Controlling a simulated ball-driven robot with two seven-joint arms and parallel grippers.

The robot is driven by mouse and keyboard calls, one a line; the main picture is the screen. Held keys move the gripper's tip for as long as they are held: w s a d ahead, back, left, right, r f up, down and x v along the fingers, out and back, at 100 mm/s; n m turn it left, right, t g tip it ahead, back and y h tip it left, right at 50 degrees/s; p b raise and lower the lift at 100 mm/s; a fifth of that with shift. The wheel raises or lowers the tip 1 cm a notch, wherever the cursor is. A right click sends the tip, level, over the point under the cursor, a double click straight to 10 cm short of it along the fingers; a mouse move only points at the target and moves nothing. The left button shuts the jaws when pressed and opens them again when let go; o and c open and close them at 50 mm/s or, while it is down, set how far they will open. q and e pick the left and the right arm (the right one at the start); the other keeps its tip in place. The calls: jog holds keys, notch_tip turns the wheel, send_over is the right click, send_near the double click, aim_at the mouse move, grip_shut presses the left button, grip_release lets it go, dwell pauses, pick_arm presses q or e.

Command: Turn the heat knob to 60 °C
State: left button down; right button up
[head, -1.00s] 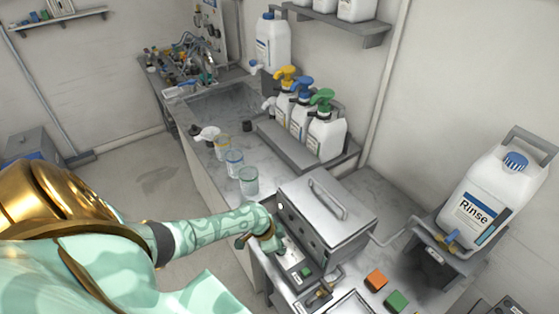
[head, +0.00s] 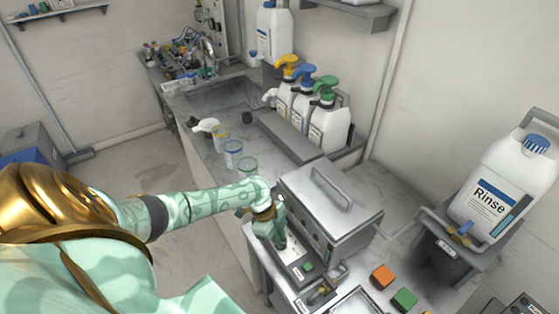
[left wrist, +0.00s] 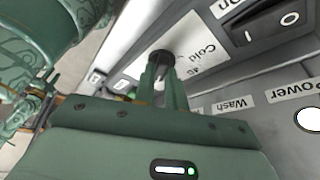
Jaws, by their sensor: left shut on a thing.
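The steel machine with a lidded tank (head: 335,232) stands on the counter in the head view. In the left wrist view, the dark round heat knob (left wrist: 160,55) sits on its panel beside a label reading "Cold" and "40". My left gripper (left wrist: 165,72) is shut on this knob, its green fingers hiding part of it. The knob's pointer and a 60 mark cannot be made out. In the head view, my left gripper (head: 276,232) is at the machine's front panel, and the knob is hidden behind it. My right gripper is not in view.
In the left wrist view, a rocker switch (left wrist: 268,26) and a "Power" label (left wrist: 293,92) are near the knob.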

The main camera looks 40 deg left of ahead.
pick_arm(q)
jog(key=shift+s+f, duration=0.1)
dwell(0.3)
jog(key=c, duration=1.4)
grip_release()
jog(key=shift+c, duration=0.2)
jog(key=p+v, duration=0.2)
jog(key=v, duration=1.4)
jog(key=shift+w+r+p, duration=0.2)
jog(key=shift+r+p, duration=0.05)
jog(key=shift+p, duration=0.1)
